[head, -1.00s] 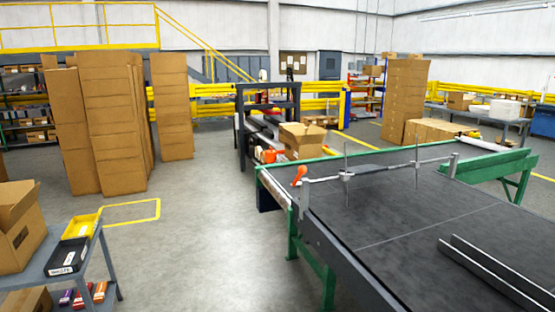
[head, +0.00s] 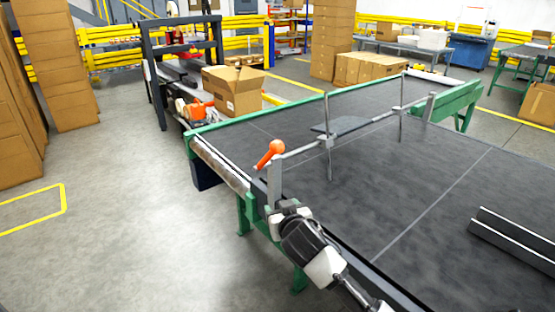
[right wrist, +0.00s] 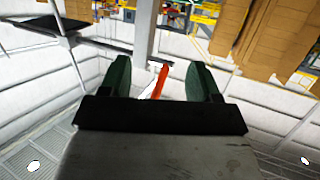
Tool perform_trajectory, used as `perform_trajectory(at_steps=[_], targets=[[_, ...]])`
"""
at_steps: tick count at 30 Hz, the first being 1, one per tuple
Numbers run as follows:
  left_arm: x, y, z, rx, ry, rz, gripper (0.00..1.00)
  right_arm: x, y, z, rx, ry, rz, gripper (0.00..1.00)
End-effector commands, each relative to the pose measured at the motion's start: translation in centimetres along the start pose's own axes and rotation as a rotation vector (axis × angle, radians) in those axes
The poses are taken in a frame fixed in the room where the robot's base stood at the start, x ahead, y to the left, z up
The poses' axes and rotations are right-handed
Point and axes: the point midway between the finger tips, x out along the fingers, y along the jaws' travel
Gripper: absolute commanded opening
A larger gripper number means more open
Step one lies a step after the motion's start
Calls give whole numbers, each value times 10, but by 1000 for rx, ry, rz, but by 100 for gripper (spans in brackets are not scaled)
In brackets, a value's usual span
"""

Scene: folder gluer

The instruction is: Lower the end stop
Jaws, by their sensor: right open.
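The end stop is a metal cross bar (head: 368,122) over the dark conveyor belt, with upright rods and a small dark plate (head: 340,127). Its orange handle (head: 270,154) sticks up at the near left end, by a grey post (head: 274,182). My right gripper (head: 284,208) is just below the handle at the belt's side rail, its fingers hard to make out there. In the right wrist view the open jaws (right wrist: 158,70) show the orange handle (right wrist: 161,82) in the gap between them, beyond the fingertips; contact cannot be told. My left gripper is out of view.
The belt (head: 420,240) has a green frame and carries metal rails (head: 515,245) at the right. An open carton (head: 233,92) stands by the machine behind. Stacked cardboard (head: 55,65) stands at the left. The floor (head: 120,240) left of the conveyor is clear.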

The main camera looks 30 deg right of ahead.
Motion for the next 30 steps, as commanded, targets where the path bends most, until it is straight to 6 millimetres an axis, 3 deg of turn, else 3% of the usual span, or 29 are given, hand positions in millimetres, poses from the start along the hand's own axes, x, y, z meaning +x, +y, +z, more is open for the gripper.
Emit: perform_trajectory(at_steps=[1, 4, 7, 11, 14, 24, 30], targets=[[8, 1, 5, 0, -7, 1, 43, -14, 2, -30, 29, 75, 7, 62], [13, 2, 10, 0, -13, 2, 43, -44, 7, -76, 83, 182, 18, 62], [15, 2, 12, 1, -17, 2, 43, -66, 11, -103, 121, 250, 22, 62], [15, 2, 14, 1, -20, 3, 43, -77, 13, -119, 142, 288, 25, 62], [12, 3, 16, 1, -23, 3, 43, -70, 14, -124, 144, 291, 26, 62], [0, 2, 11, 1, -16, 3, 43, -12, 17, -141, 142, 289, 27, 62], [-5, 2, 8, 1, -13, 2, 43, 13, 18, -148, 143, 290, 25, 62]])
